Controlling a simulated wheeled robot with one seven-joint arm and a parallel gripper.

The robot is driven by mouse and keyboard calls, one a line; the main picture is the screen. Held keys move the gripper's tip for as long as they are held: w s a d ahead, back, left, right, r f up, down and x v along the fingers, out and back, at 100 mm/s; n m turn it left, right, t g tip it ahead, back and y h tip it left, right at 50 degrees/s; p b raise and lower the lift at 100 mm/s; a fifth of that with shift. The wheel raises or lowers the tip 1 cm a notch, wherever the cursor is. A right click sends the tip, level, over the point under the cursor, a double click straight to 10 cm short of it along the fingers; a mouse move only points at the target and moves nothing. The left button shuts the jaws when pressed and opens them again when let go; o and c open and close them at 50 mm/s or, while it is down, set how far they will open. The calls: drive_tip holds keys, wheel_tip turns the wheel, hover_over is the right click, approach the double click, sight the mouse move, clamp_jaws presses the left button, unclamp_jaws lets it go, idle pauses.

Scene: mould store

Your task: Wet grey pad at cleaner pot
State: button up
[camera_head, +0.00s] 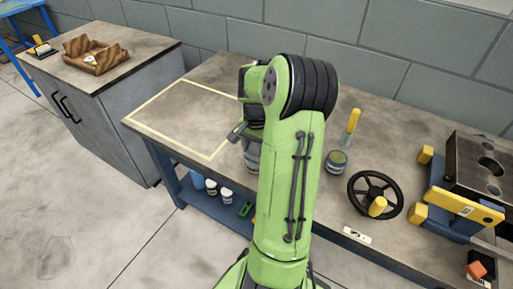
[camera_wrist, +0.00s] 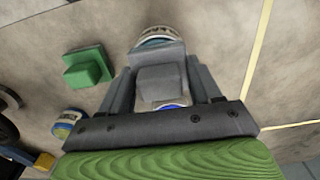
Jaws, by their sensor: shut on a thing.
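My gripper (camera_wrist: 162,88) is shut on a grey pad (camera_wrist: 160,80), a stepped block between the fingers in the wrist view. A round pot (camera_wrist: 160,36) with a pale, partly readable label is just beyond the pad, partly hidden by it. Whether pad and pot touch, I cannot tell. A bit of blue and white shows between the fingers below the pad. A green pad (camera_wrist: 88,67) lies on the bench to the left. In the head view my gripper (camera_head: 240,134) is mostly hidden by my arm, above a grey pot (camera_head: 251,158).
A small pot (camera_head: 336,162), a yellow-handled tool (camera_head: 352,125), a black handwheel (camera_head: 375,194) and a mould (camera_head: 480,160) with yellow clamps are to the right. A taped rectangle (camera_head: 181,82) on the left of the bench is empty. A side cabinet (camera_head: 120,95) holds a wooden tray (camera_head: 96,58).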

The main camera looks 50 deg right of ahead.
sight(256, 145)
idle(0.4)
wheel_tip(256, 145, up, 7)
drive_tip(key=p, duration=0.6)
drive_tip(key=shift+r, duration=0.1)
